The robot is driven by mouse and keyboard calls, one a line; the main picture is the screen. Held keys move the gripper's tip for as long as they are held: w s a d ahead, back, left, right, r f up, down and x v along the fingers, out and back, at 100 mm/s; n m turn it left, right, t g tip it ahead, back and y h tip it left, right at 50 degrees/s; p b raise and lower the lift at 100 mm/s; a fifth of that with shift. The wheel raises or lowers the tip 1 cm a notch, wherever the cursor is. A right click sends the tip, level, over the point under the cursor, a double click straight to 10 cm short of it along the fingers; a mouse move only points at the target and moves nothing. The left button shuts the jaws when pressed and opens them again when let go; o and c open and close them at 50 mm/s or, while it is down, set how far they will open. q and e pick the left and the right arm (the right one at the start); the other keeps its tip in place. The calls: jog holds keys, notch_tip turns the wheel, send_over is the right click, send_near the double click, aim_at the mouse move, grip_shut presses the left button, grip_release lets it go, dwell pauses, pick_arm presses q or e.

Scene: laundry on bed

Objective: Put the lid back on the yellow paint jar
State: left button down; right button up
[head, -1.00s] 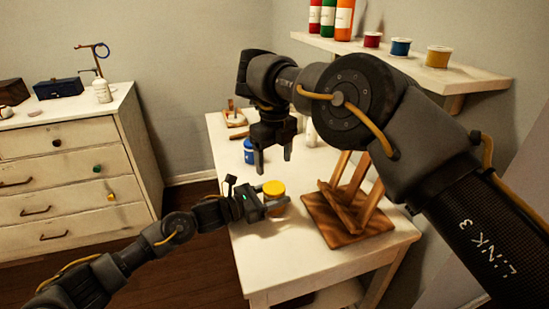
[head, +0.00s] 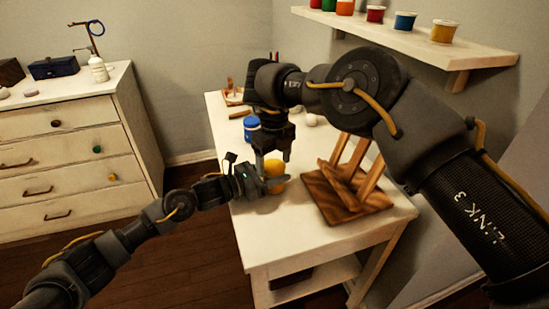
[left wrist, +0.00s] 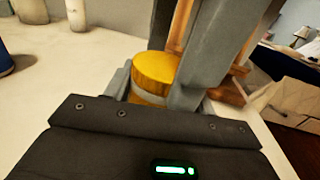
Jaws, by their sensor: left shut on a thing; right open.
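The yellow paint jar (head: 275,167) stands at the table's near left edge. In the left wrist view it shows a yellow top (left wrist: 156,68) above a pale band and yellow side. My left gripper (head: 263,181) is shut on the jar from the left, low on its side. My right gripper (head: 274,156) is open, pointing down over the jar, with its fingers close around the top; it also shows in the left wrist view as tall grey fingers (left wrist: 212,50). I cannot tell whether they touch it. No separate lid shows, and I cannot tell whether the yellow top is the lid.
A wooden easel (head: 345,190) stands close to the right of the jar. A blue jar (head: 251,127) stands behind it. A wall shelf (head: 400,45) with paint pots hangs above. A white dresser (head: 70,150) stands at the left, across a floor gap.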

jog(key=shift+c, duration=0.4)
jog(key=c, duration=0.9)
jog(key=m, duration=1)
jog(key=o, duration=1.1)
jog(key=shift+c, duration=0.2)
